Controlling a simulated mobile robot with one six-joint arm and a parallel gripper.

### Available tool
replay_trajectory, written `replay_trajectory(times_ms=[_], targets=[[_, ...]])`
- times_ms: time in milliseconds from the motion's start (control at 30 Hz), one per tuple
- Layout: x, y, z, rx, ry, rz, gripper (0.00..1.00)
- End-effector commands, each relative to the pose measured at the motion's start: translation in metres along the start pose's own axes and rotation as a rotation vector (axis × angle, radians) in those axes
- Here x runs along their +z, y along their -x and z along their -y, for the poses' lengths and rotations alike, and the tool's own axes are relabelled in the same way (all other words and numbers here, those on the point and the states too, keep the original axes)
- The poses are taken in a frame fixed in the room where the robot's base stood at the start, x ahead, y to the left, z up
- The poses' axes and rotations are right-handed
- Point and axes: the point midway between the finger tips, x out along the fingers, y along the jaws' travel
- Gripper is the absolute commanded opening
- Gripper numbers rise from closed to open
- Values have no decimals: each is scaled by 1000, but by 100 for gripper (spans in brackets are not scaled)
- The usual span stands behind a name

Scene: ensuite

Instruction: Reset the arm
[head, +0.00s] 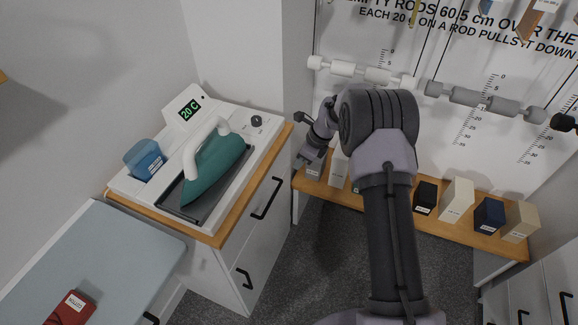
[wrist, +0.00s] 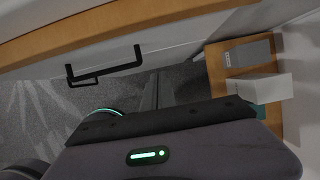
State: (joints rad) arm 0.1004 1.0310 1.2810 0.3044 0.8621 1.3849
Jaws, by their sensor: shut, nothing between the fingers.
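My arm (head: 385,190) reaches up and forward through the middle of the head view, bends at a large dark joint and folds down to the left. My gripper (head: 304,119) shows small at the far end, left of that joint, above the left end of the wooden shelf. It is shut and holds nothing. It appears apart from the blocks below it.
A cabinet (head: 230,262) with black handles stands left, carrying a teal iron (head: 214,172), a blue container (head: 145,158) and a 20 C display (head: 188,110). The low wooden shelf (head: 470,236) holds several blocks, including a grey one (wrist: 248,54). Rods hang above it. Carpet (head: 320,260) between is clear.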

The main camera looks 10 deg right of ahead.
Motion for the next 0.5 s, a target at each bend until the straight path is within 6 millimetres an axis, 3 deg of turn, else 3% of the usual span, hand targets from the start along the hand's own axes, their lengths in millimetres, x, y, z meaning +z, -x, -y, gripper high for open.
replay_trajectory(times_ms=[33,133,400,467,500], targets=[[2,16,0,-2,0,0,0],[1,32,0,0,1,-1,0],[1,46,-2,-2,16,-2,0],[10,69,-6,-16,77,-1,0],[19,94,-14,-32,151,-1,0]])
